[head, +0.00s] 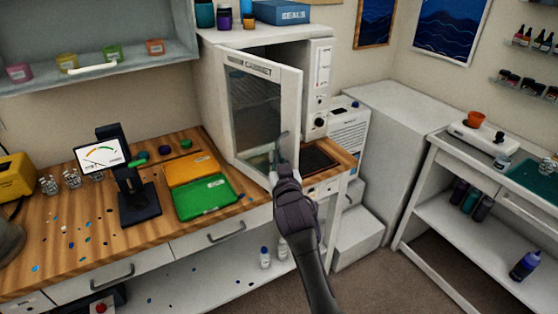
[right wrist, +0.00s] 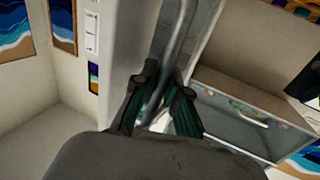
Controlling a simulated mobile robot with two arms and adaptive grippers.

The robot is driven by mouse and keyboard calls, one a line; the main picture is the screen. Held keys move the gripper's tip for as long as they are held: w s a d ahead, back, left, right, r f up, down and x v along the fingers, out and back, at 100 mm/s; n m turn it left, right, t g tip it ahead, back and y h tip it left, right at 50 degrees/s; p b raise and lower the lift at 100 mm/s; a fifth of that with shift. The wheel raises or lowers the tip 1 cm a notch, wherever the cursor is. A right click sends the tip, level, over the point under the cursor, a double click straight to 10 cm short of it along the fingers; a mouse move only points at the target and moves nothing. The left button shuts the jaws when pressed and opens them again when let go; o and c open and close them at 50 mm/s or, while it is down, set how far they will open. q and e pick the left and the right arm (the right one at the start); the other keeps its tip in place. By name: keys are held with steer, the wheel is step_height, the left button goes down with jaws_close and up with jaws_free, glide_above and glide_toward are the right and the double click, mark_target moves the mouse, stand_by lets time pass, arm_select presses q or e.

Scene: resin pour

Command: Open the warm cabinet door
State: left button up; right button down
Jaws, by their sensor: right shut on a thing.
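The warm cabinet (head: 208,90) is a white box standing on the wooden bench. Its white-framed glass door (head: 291,105) carries a "CABINET" label and stands partly open, its right edge swung out from the cabinet front. Shelves show dimly through the glass. My right gripper (head: 280,165) is at the lower right edge of the door, shut on the door handle (head: 283,146). In the right wrist view the grey handle bar (right wrist: 178,45) runs between the two fingers (right wrist: 160,105). My left gripper is not in view.
Left of the door, an orange tray (head: 192,168) and a green tray (head: 206,197) lie on the bench, close to the door's lower edge. A dial gauge stand (head: 137,195) stands further left. A blue "SEALS" box (head: 281,12) sits on the cabinet. Floor shows at right.

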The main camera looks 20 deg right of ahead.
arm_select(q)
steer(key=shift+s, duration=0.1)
arm_select(e)
steer(key=shift+r, duration=0.15)
steer(key=c, duration=1.2)
jaws_free()
steer(key=shift+w+a, duration=0.1)
steer(key=shift+c, duration=0.2)
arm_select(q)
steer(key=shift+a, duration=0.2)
arm_select(e)
steer(key=shift+o, duration=0.2)
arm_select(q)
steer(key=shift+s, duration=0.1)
arm_select(e)
steer(key=s+a, duration=0.1)
steer(key=s, duration=0.6)
steer(key=shift+s+a, duration=0.15)
steer(key=shift+s, duration=0.05)
